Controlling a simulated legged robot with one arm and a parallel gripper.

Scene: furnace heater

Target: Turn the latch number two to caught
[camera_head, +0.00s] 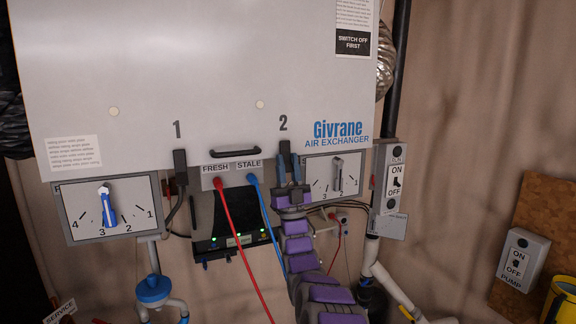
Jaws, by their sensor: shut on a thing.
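Latch number two (285,147) is a small dark piece on the lower edge of the grey panel, just under the printed "2". My gripper (289,162) reaches up from below with my purple arm behind it. Its blue-grey fingers are shut on the latch's lower part and hide some of it. The latch appears roughly upright; whether it is caught is too small to tell. Latch number one (180,161) is a similar dark piece under the printed "1", to the left, with nothing touching it.
A dark handle (235,151) lies between the latches. Red (240,240) and blue (263,213) cables hang left of my arm from the FRESH/STALE plate (232,168). A dial (338,175) and an ON/OFF switch box (393,185) are close on the right. A blue-handled dial (108,207) is at left.

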